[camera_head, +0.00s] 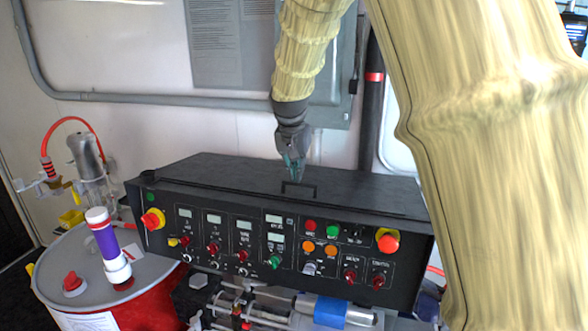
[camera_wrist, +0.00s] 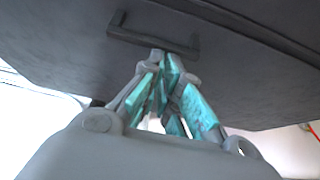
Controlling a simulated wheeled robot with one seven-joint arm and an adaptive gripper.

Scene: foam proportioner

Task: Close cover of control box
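The control box (camera_head: 270,245) is a long black console with a sloped front panel of buttons and small displays. Its black cover (camera_head: 230,172) lies low across the top and looks down; I cannot tell whether a small gap remains at the front edge. A dark bar handle (camera_head: 299,187) sits near the cover's front edge and also shows in the wrist view (camera_wrist: 150,40). My gripper (camera_head: 294,176) points down just above and behind the handle. Its teal-padded fingertips (camera_wrist: 168,62) are together, close to the handle and perhaps touching the cover; nothing shows between them.
A red drum (camera_head: 150,312) with a grey top stands at the left, carrying a purple and white cylinder (camera_head: 106,240). Pipes and a blue-banded fitting (camera_head: 330,311) run below the panel. A grey wall cabinet (camera_head: 330,85) and a dark vertical pipe (camera_head: 370,110) are behind the box.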

